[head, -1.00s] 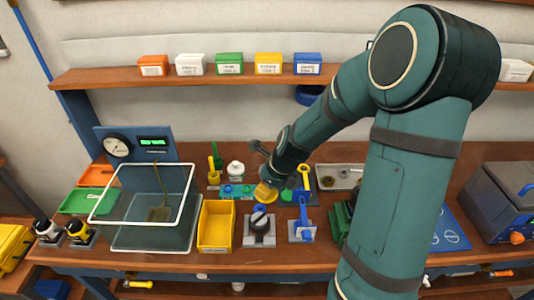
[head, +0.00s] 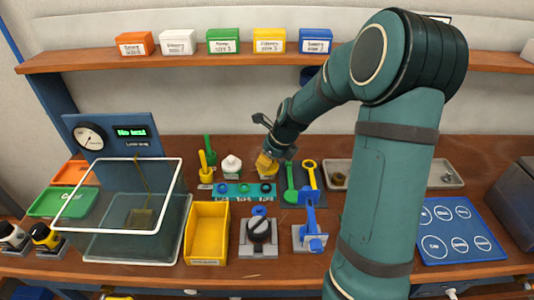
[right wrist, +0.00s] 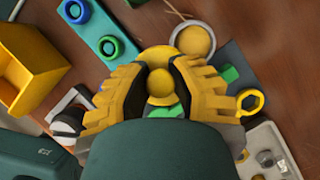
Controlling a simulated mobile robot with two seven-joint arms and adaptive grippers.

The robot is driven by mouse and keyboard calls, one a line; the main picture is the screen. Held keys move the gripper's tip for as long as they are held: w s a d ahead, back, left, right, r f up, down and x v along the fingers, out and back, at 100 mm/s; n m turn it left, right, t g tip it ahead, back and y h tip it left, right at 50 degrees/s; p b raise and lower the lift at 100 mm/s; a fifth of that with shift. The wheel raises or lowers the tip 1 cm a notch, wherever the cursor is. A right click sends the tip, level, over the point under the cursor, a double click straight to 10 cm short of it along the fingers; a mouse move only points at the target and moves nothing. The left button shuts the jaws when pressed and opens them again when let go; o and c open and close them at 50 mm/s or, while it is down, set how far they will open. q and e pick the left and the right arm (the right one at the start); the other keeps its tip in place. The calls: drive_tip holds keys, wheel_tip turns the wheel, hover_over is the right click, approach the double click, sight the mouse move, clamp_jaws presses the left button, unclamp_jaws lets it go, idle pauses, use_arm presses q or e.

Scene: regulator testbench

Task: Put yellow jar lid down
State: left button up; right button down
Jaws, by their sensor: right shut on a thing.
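The yellow jar lid (head: 265,167) is in my right gripper (head: 272,158), behind the right end of the teal strip in the head view. In the right wrist view, the two yellow fingers of my right gripper (right wrist: 158,92) close on the yellow lid (right wrist: 160,57) from both sides, and its round knob is between them. Whether the lid touches the bench is not clear. My left gripper is in neither view.
The teal strip (head: 232,191) with coloured rings lies in front of the lid. A yellow bin (head: 208,206) is nearer the front.

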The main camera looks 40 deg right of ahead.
drive_tip(key=w+d, duration=0.2)
drive_tip(key=w, duration=0.1)
drive_tip(key=w+d+f+b, duration=0.1)
drive_tip(key=w+d, duration=0.5)
drive_tip(key=shift+w+d+f+b, duration=0.15)
drive_tip(key=shift+w+f+b, duration=0.25)
drive_tip(key=shift+w+d+f+b, duration=0.1)
drive_tip(key=shift+f+b, duration=0.35)
drive_tip(key=shift+f, duration=0.9)
drive_tip(key=shift+w+d+f+b, duration=0.1)
drive_tip(key=shift+f+b, duration=0.3)
drive_tip(key=shift+f, duration=0.9)
drive_tip(key=shift+a, duration=0.1)
drive_tip(key=shift+f, duration=0.15)
drive_tip(key=c, duration=0.9)
unclamp_jaws()
drive_tip(key=shift+o, duration=0.2)
